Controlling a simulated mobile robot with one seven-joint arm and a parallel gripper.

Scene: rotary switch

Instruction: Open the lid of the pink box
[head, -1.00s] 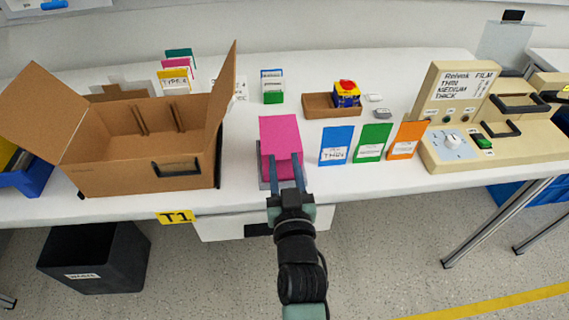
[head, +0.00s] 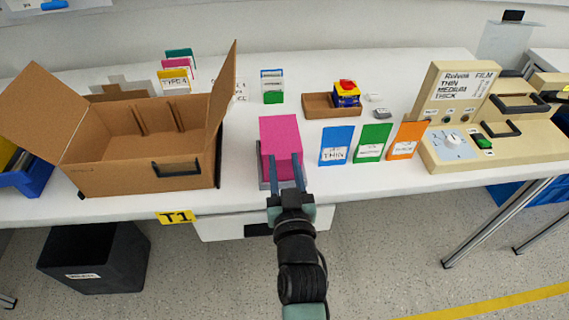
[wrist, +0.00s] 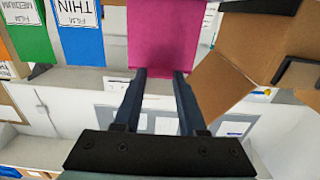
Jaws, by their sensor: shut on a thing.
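The pink box (head: 279,133) stands near the front edge of the table, with a grey part (head: 263,172) low at its front. Its pink face also shows at the top of the wrist view (wrist: 165,35). My gripper (head: 285,159) reaches up to the front of the box, its two fingers overlapping the lower pink part. In the wrist view the fingertips (wrist: 160,73) meet the lower edge of the pink face. The jaws are shut on the pink box, with a gap between the fingers. The exact contact is hard to see.
An open cardboard box (head: 110,175) stands close on the left. Blue (head: 335,143), green (head: 373,142) and orange (head: 407,140) film packs stand close on the right. A beige machine (head: 510,155) is farther right. A small cardboard tray (head: 318,106) lies behind.

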